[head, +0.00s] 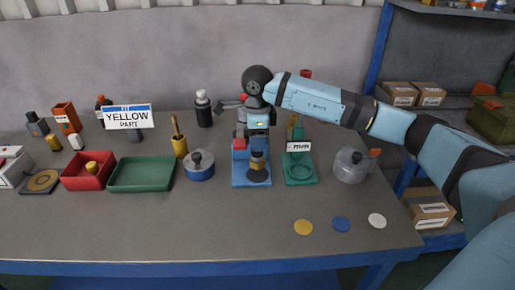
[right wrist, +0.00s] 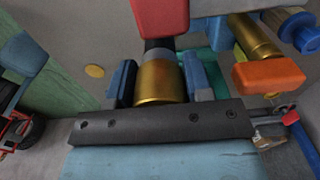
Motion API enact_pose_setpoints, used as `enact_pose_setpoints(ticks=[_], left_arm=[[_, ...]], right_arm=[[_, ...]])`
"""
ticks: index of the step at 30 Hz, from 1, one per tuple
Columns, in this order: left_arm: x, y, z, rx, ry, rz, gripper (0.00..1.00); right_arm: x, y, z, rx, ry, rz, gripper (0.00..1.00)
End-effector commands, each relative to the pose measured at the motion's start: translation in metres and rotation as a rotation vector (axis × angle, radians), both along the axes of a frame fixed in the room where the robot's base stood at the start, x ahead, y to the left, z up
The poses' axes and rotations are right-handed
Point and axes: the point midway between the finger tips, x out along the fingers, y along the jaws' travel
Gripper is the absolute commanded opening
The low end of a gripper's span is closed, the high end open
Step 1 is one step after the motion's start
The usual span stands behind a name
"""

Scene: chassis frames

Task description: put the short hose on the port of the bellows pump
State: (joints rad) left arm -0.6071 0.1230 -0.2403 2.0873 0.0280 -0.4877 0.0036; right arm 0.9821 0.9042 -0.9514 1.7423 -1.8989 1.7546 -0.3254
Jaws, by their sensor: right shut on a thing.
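My right gripper (head: 257,147) is above the blue stand (head: 238,177) at the middle of the table in the head view. In the right wrist view its two blue fingers (right wrist: 160,88) are shut on a brass-coloured cylinder (right wrist: 159,80), with a grey ring and a black part beyond it. A red block (right wrist: 161,15) is close beyond that; whether they touch is unclear. In the head view a dark and brass piece (head: 257,163) shows below the gripper, over a dark disc on the stand. I cannot tell which things are the short hose and the bellows pump. My left gripper is not in view.
A green stand (head: 301,174) with an "mm" sign is close on the right. A blue-and-grey pot (head: 199,171) stands left, a grey pot (head: 350,171) right. A green tray (head: 141,174) and red tray (head: 83,183) are farther left. The front middle is free.

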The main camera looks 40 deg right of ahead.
Motion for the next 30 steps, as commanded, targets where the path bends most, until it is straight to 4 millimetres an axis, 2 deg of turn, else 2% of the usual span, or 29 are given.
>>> enact_pose_setpoints(ticks=[3, 6, 18, 19, 21, 22, 30], left_arm=[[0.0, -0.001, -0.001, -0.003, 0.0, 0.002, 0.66], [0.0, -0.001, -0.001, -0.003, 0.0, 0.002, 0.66], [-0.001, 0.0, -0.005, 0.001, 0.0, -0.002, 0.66], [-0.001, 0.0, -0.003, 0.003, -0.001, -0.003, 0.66], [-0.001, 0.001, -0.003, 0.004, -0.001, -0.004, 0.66], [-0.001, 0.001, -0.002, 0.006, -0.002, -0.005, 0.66], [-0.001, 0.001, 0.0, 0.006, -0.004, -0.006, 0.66]], right_arm=[[-0.001, 0.0, -0.02, -0.001, 0.004, -0.001, 0.16], [0.0, 0.0, -0.033, -0.001, 0.003, -0.001, 0.16], [0.0, 0.0, -0.039, -0.001, 0.001, 0.0, 0.16], [0.0, 0.0, -0.038, 0.0, 0.001, 0.0, 0.53], [0.0, 0.0, -0.038, 0.0, 0.001, 0.0, 0.69], [0.0, 0.0, -0.038, 0.0, 0.001, 0.0, 0.72], [0.0, 0.0, -0.036, -0.001, 0.001, 0.0, 0.72]])
